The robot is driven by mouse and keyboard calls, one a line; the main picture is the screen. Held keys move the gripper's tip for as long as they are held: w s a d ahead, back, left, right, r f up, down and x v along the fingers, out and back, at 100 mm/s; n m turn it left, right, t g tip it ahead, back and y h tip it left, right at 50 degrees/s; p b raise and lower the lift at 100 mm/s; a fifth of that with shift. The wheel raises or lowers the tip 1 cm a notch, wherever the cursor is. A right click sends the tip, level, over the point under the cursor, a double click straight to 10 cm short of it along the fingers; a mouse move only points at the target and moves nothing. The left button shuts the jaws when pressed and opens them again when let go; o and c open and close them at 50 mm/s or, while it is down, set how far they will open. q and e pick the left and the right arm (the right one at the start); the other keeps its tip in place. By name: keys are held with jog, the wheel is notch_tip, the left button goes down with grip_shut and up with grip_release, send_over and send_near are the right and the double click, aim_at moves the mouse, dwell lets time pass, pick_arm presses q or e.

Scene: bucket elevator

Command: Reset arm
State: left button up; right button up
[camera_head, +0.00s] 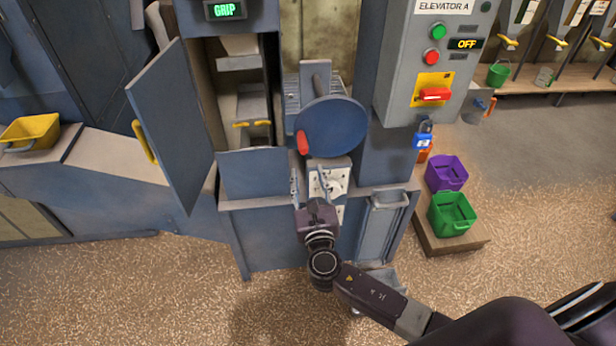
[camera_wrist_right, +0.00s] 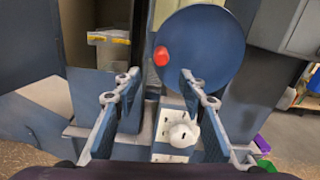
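My right gripper (camera_head: 312,192) reaches up from the bottom right and stands in front of the machine's front ledge. In the right wrist view its two fingers (camera_wrist_right: 158,85) are spread wide with nothing between them. Beyond the fingers is a blue disc (camera_head: 332,127) with a red knob (camera_head: 303,143) on its lower left. A white slotted plate (camera_head: 329,181) lies just behind the gripper; in the right wrist view a round white part (camera_wrist_right: 183,136) shows on it. My left gripper does not show.
A cabinet door (camera_head: 172,125) with a yellow handle stands open at left. At right is the ELEVATOR A panel (camera_head: 435,60) reading OFF, with a red switch (camera_head: 435,95) and a blue padlock (camera_head: 422,141). Purple (camera_head: 446,173) and green (camera_head: 451,214) buckets stand on a pallet. The left floor is clear.

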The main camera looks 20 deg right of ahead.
jog(key=shift+f, duration=0.1)
jog(key=s+d+f+m+g, duration=0.2)
jog(key=s+f+m+g, duration=0.1)
jog(key=f, duration=0.8)
jog(key=s+d+f+m+g, duration=0.1)
jog(key=s+f+m+g, duration=0.25)
jog(key=f, duration=0.65)
jog(key=s+d+f+m+g+y, duration=0.2)
jog(key=s+f+m+g, duration=0.35)
jog(key=s+f, duration=0.8)
jog(key=s+a+f+m+g, duration=0.1)
jog(key=s+f+m, duration=0.5)
jog(key=s, duration=0.5)
jog(key=s+a+f+m+g+y, duration=0.1)
jog(key=s+f+m+g, duration=0.1)
jog(key=s+f+m, duration=0.4)
jog(key=s+a+f+m+g+y, duration=0.1)
jog(key=s+f+m, duration=0.5)
jog(key=s, duration=1)
jog(key=shift+a+m+g, duration=0.2)
jog(key=shift+m+g, duration=0.1)
jog(key=shift+m, duration=0.7)
jog(key=shift+w, duration=0.1)
